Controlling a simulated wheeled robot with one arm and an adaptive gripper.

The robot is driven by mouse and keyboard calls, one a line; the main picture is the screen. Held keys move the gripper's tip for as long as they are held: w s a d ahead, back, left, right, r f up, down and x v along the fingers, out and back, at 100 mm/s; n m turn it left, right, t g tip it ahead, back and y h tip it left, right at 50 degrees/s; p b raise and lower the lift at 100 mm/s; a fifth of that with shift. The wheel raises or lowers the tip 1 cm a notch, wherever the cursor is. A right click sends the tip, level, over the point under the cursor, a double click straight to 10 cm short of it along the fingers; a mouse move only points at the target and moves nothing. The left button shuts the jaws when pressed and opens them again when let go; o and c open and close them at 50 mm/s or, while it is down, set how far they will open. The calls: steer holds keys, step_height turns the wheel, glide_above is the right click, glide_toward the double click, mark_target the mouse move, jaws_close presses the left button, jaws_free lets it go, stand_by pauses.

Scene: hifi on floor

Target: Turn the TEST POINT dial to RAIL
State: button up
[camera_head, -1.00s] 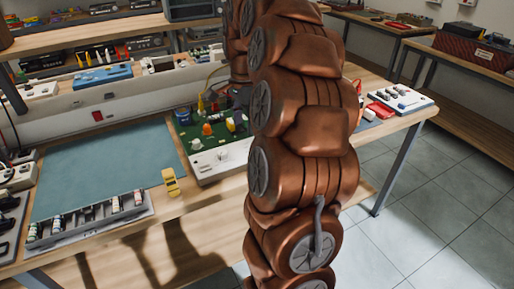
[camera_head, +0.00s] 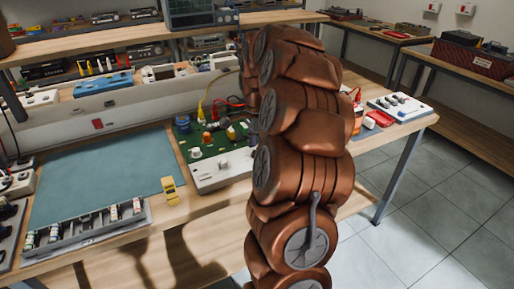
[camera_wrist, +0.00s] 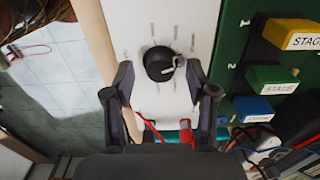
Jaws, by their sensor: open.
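In the wrist view a black round dial (camera_wrist: 158,62) with a white pointer mark sits on a white panel (camera_wrist: 178,22). Small labels ring the dial; they are too blurred to read. The pointer mark lies on the dial's right side. My gripper (camera_wrist: 160,72) is open, with one dark finger on each side of the dial's near edge. I cannot tell whether either finger touches it. In the head view the green board with its white front strip (camera_head: 207,182) is on the bench, and my arm hides my gripper.
Beside the panel are yellow, green and blue STAGE blocks (camera_wrist: 278,78) on green board. Red and dark leads (camera_wrist: 262,140) lie close to the right finger. In the head view a yellow object (camera_head: 170,190), a blue-green mat (camera_head: 100,175) and a parts tray (camera_head: 90,225) are left of the board.

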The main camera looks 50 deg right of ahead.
steer(key=shift+f, duration=0.4)
jaws_close()
